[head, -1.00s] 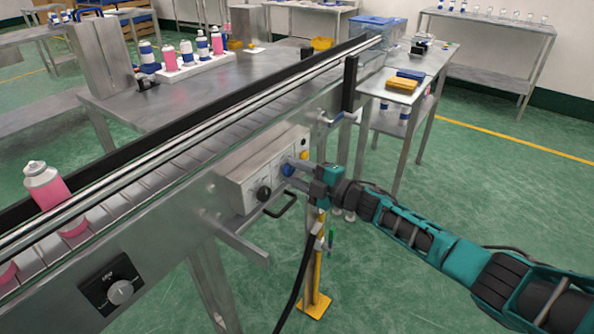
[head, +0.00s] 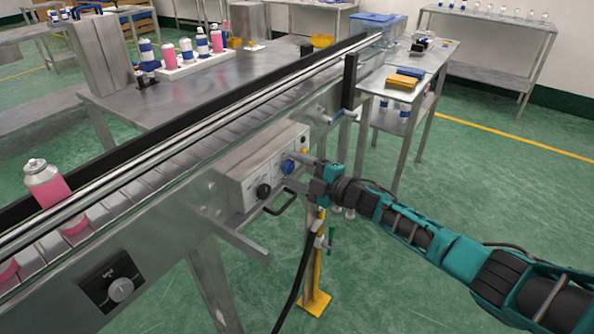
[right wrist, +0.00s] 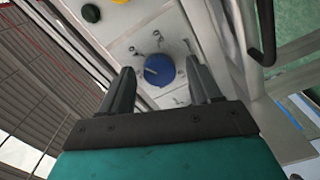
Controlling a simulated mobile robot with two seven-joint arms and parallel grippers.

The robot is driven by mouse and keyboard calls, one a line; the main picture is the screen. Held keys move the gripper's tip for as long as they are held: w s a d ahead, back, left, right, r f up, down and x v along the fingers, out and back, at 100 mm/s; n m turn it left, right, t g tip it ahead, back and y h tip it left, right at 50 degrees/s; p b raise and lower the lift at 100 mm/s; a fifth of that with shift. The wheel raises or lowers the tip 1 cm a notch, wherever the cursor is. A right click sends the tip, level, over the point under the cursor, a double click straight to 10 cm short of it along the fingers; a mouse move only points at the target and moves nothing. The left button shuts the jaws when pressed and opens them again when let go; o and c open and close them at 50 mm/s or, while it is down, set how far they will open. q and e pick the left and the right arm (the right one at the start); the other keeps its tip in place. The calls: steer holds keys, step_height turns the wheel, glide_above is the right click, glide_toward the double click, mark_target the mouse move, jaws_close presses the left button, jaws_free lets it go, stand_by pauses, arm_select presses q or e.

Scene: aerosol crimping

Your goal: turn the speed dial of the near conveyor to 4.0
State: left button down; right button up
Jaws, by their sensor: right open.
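A blue dial (head: 288,166) sits on the pale control box on the side of the near conveyor (head: 190,215). In the right wrist view the blue dial (right wrist: 159,70) has a pale mark near its left side. My right gripper (head: 298,172) is open at the dial. Its two fingers (right wrist: 157,88) stand on either side of the dial, with visible gaps between them and it. A separate silver knob (head: 121,290) sits on a black plate at the near end of the conveyor. My left gripper is not in view.
A black knob (head: 263,191) and a black handle (head: 282,203) are close to the blue dial. A yellow button (head: 304,152) is at the box's far end. A pink can (head: 48,185) stands on the belt. A yellow post (head: 318,270) stands below the box.

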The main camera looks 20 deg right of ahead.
steer(key=p+v, duration=0.1)
steer(key=v, duration=1.2)
steer(key=shift+a, duration=0.1)
steer(key=s+a+f+m+g+h, duration=0.1)
steer(key=s+a+f+m+h, duration=0.2)
steer(key=s+m, duration=0.3)
steer(key=s+a+f+m+g+h, duration=0.1)
steer(key=s+a+f+m+h, duration=0.2)
steer(key=s+f+m, duration=0.2)
steer(key=s+a+f+m+g+h, duration=0.1)
steer(key=s+a+f+m+h, duration=0.2)
steer(key=s, duration=0.8)
step_height(320, 180, down, 2)
steer(key=m, duration=0.4)
steer(key=shift+m+p, duration=0.4)
